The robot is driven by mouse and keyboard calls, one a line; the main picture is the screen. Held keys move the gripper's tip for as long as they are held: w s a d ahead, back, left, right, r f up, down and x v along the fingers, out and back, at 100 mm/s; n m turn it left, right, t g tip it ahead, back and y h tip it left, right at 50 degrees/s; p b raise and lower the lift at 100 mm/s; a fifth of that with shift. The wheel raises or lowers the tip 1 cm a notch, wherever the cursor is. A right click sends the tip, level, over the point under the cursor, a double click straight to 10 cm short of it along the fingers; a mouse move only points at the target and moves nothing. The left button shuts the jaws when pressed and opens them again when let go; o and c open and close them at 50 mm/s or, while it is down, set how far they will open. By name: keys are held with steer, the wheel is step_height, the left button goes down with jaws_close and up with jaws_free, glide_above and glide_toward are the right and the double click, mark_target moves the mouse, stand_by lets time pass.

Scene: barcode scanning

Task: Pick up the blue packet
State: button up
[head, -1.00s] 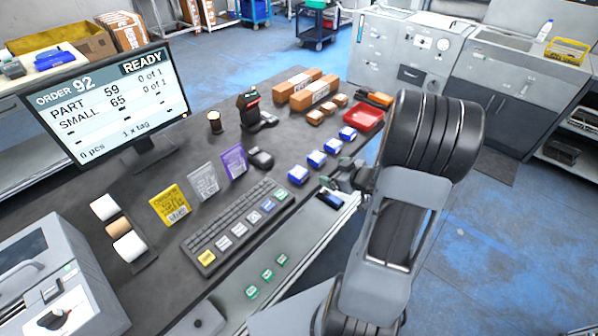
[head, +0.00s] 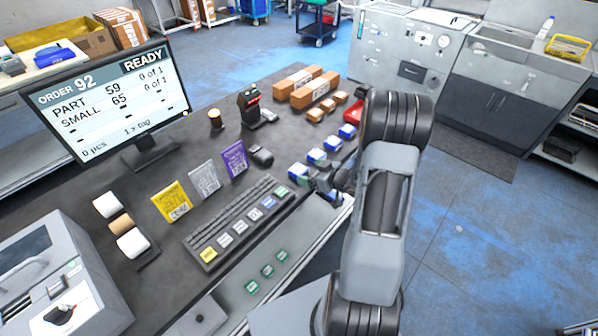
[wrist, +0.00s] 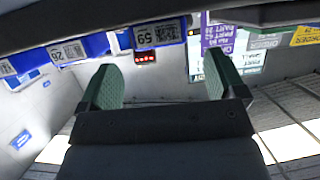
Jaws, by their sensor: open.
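A keyboard (head: 238,220) with coloured keys lies left of the packets. Yellow, grey and purple (head: 234,158) cards stand behind it.

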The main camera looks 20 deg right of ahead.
mark_target(297, 168)
steer(key=shift+p+x, duration=0.4)
steer(key=shift+x, duration=1.8)
steer(key=shift+c, duration=0.3)
steer(key=c, duration=1)
steer(key=shift+c, duration=0.2)
steer(key=shift+r, duration=0.2)
